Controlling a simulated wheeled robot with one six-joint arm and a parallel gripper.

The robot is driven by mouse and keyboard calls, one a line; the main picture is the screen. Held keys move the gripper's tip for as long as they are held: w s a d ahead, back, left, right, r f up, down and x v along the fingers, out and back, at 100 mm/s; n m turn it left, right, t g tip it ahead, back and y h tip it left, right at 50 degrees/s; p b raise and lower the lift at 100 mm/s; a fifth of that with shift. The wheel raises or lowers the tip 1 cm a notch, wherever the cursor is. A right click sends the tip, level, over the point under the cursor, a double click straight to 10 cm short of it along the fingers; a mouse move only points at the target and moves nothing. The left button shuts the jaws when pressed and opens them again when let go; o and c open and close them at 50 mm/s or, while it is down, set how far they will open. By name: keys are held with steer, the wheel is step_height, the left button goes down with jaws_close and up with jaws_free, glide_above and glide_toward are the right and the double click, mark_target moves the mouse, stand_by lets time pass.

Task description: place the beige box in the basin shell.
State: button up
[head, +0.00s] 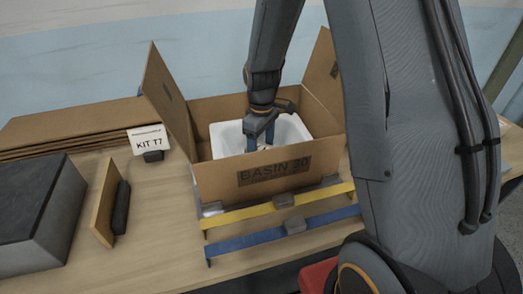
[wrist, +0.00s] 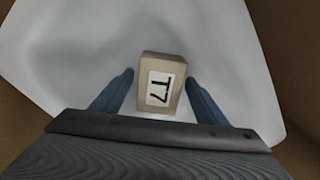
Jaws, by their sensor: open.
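The beige box (wrist: 160,82) shows in the wrist view, with a white label reading T7 on its upper face. It is inside the white basin shell (wrist: 225,50) and appears to lie on its floor. My gripper (wrist: 158,80) is open, with one blue finger on each side of the beige box and a narrow gap at least on the left. In the head view my gripper (head: 260,141) reaches down into the basin shell (head: 225,137), which sits inside an open cardboard carton (head: 225,181). The beige box cannot be made out in the head view.
The carton's raised flaps (head: 166,90) stand close around my arm. A yellow strap (head: 245,214) and a blue strap (head: 250,241) lie in front. A KIT T7 sign (head: 149,139), flat cardboard (head: 75,122) and a dark grey block (head: 40,215) are to the left.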

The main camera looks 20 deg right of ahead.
step_height(320, 180, up, 12)
steer(key=b, duration=0.3)
steer(key=shift+r, duration=0.2)
